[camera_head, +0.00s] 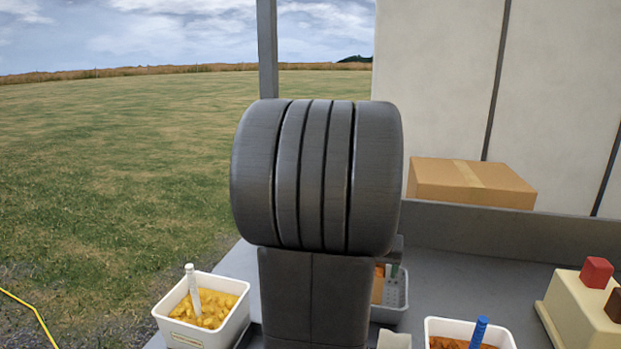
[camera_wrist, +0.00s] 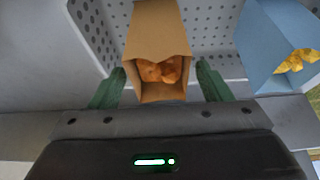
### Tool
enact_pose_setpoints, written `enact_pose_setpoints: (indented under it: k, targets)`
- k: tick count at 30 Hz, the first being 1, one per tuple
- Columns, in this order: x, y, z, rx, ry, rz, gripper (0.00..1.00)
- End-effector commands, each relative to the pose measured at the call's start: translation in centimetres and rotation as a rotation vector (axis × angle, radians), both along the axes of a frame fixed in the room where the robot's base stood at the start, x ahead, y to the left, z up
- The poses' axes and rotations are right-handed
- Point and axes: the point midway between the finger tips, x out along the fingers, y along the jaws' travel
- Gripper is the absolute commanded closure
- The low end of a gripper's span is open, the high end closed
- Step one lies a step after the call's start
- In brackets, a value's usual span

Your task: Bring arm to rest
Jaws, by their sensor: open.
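My gripper (camera_wrist: 160,90) shows in the wrist view with its two green fingers apart, one on each side of a brown paper bag (camera_wrist: 158,28). The bag is open at the near end and holds orange-brown pieces. It sits in a grey perforated tray (camera_wrist: 215,38). I cannot tell whether the fingers touch the bag. The tray (camera_head: 394,300) shows only in part behind the arm.
A blue bag (camera_wrist: 268,45) with yellow pieces stands right of the brown one. In the head view, a white tub (camera_head: 180,333) of yellow pieces stands left and another white tub (camera_head: 470,327) right. A beige block (camera_head: 570,312) stands far right, and a cardboard box (camera_head: 470,183) behind.

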Motion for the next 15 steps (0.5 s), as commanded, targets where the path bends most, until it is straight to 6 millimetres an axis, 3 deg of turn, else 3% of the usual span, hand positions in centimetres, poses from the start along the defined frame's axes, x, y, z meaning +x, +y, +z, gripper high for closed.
enact_pose_setpoints:
  k: [5, 9, 15]
  targets:
    - [1.1, -0.4, -3.3, 0.0, 0.004, 0.0, 0.29]
    - [1.2, -0.3, -1.0, -0.001, -0.004, -0.001, 0.29]
    - [1.1, -0.3, 0.3, 0.0, -0.001, -0.001, 0.29]
